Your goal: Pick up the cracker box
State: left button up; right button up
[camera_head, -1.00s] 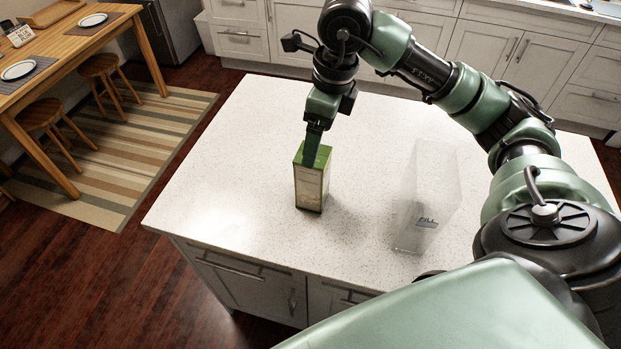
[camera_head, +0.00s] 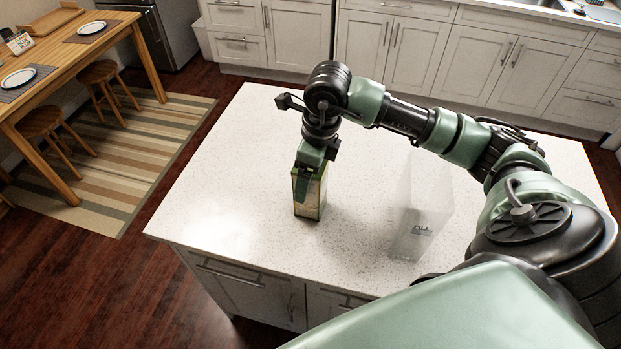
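The cracker box, a green and cream carton (camera_head: 313,199), stands upright on the white speckled island counter, left of the middle. My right arm comes in from the right, and my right gripper (camera_head: 309,175) points down over the top of the box. One finger shows against the upper front of the box; the other finger is hidden. I cannot tell whether the fingers press on the box or only straddle it. The box appears to rest on the counter. My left gripper is not in view.
A clear, open-looking container (camera_head: 425,215) stands on the counter (camera_head: 240,200) right of the box, below my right arm. The counter around the box is mostly free. A wooden table (camera_head: 60,55) with plates and stools stands at far left, and white cabinets (camera_head: 440,50) line the back.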

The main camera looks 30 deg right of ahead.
jog(key=c, duration=1.5)
jog(key=shift+c, duration=0.2)
jog(key=shift+r, duration=0.15)
